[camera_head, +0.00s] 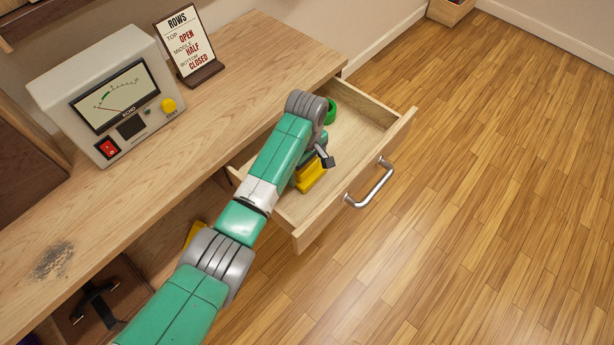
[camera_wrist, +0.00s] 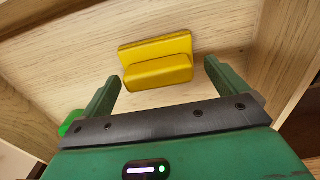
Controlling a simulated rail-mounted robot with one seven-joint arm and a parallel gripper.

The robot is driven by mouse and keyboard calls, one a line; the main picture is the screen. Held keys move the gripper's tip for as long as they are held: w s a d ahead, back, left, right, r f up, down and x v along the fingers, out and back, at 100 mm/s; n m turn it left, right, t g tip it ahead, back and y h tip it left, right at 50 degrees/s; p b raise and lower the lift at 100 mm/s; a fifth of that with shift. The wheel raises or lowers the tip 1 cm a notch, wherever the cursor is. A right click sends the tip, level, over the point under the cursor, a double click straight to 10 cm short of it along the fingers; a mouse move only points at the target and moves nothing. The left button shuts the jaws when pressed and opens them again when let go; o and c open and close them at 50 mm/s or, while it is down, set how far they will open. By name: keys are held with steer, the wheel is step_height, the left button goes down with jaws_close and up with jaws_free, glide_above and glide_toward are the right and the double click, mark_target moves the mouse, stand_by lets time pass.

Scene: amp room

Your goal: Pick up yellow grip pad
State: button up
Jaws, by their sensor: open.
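The yellow grip pad (camera_head: 312,174) lies on the floor of an open wooden drawer (camera_head: 349,203), partly hidden behind my arm in the head view. In the wrist view the yellow grip pad (camera_wrist: 158,62) shows as a flat plate with a raised ridge. My gripper (camera_wrist: 162,80) is open, its two green fingers spread either side of the pad's near part. The pad lies just beyond the fingertips, and no contact shows. In the head view the fingers are mostly hidden behind my arm.
A green round object (camera_head: 331,110) lies in the drawer's back corner. The drawer's metal handle (camera_head: 371,184) faces right. On the desk (camera_head: 225,75) stand a meter box (camera_head: 75,80) and a sign (camera_head: 188,42). Drawer walls surround my gripper. Wooden floor is clear at right.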

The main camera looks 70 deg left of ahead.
steer(key=shift+w+f, duration=0.15)
steer(key=shift+f, duration=0.1)
steer(key=shift+c, duration=0.5)
steer(key=c, duration=1)
step_height(320, 180, up, 10)
steer(key=p, duration=0.5)
